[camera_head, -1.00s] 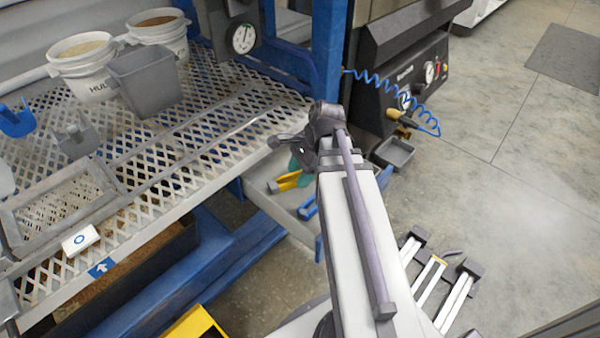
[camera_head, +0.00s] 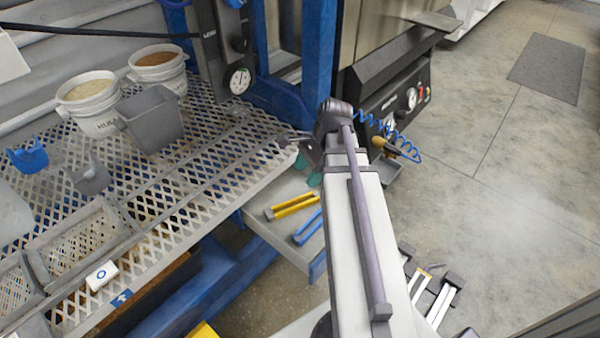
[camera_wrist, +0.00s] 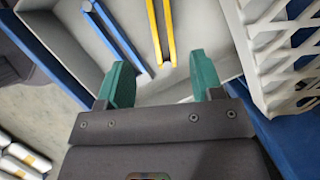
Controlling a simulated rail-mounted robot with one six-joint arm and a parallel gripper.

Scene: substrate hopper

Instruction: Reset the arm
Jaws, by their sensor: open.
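My gripper (camera_wrist: 163,85) is open in the wrist view, with its two green-tipped fingers wide apart and nothing between them. It hangs over the grey tray (camera_wrist: 222,62) that holds a yellow bar tool (camera_wrist: 162,30) and a blue bar tool (camera_wrist: 115,38). In the head view my arm reaches toward the bench's front edge, and the gripper is mostly hidden behind its wrist, with a bit of green showing. The yellow tool (camera_head: 292,206) and blue tool (camera_head: 307,228) lie in the open tray, left of my arm.
The mesh bench (camera_head: 200,195) carries two white buckets (camera_head: 90,100), a grey bin (camera_head: 152,120), scoops (camera_head: 90,177) and a wire basket (camera_head: 85,240). A blue coiled hose (camera_head: 390,140) hangs by the machine at the right. Open floor (camera_head: 520,200) lies at far right.

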